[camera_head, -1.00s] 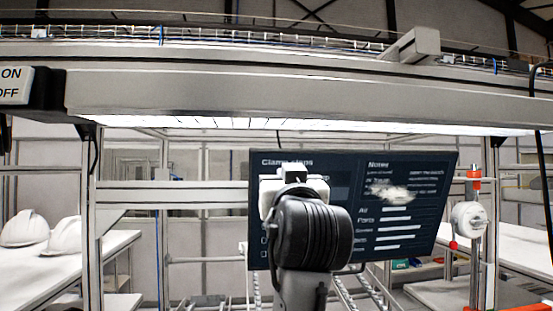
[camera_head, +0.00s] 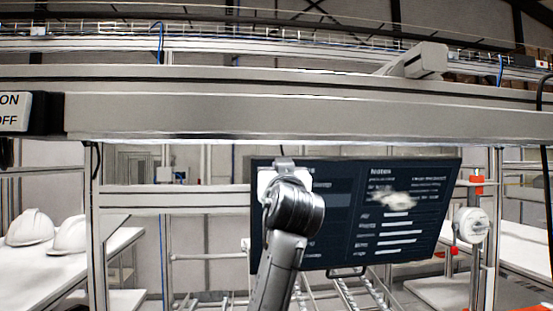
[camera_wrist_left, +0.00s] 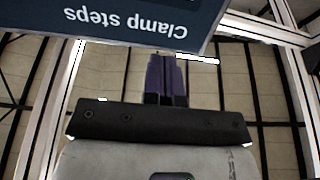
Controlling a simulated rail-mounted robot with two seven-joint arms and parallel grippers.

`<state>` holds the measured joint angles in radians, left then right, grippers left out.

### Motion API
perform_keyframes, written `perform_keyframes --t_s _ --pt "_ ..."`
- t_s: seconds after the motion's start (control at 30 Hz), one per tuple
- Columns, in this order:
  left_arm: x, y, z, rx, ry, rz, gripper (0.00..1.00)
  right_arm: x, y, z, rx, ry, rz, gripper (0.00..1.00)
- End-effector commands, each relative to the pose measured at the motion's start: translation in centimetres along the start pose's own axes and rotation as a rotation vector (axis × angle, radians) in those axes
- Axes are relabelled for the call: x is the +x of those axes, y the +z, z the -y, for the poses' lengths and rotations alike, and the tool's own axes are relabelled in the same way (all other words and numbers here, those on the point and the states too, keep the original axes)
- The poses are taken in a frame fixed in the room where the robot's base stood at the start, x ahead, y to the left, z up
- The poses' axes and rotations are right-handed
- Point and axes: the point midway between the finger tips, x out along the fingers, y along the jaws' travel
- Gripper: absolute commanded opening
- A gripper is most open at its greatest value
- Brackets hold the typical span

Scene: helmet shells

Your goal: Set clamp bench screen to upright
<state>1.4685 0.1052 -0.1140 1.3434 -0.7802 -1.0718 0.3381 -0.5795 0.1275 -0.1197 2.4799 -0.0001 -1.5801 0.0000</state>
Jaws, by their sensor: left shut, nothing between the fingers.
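The clamp bench screen (camera_head: 405,215) is a dark panel with white text and bars, in the middle of the head view. Its right edge slants inward toward the bottom, so it looks tilted. A handle-like bar (camera_head: 346,272) shows at its lower edge. My left arm stands in front of its left part and hides some text. In the left wrist view the screen (camera_wrist_left: 110,22) shows upside-down "Clamp steps" lettering. My left gripper (camera_wrist_left: 167,60) is shut and empty, its dark fingertips at the screen's edge; I cannot tell whether they touch. My right gripper is out of view.
A grey beam (camera_head: 300,115) crosses above the screen. Two white helmet shells (camera_head: 68,236) rest on the left table (camera_head: 85,262). A post with a white round device (camera_head: 470,225) and red parts stands close to the screen's right edge.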

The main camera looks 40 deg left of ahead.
Motion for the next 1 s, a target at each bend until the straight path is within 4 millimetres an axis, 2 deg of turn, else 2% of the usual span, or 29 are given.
perform_keyframes --t_s 0.1,0.3,0.77,0.87,1.0 --pt "1.6 -0.3 0.0 0.001 0.000 0.000 0.00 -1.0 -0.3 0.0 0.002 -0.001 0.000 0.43" --pt "2.8 -0.1 0.0 -0.001 0.000 0.000 0.00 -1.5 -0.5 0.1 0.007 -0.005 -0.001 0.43" --pt "3.1 -0.1 0.0 -0.001 0.000 0.001 0.00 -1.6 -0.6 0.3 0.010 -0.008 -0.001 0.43" --pt "3.6 -0.5 0.0 -0.002 0.000 0.019 0.00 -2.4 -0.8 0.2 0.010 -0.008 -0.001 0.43" --pt "5.0 -1.1 0.2 -0.002 -0.003 0.091 0.00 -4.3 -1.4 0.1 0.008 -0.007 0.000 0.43"
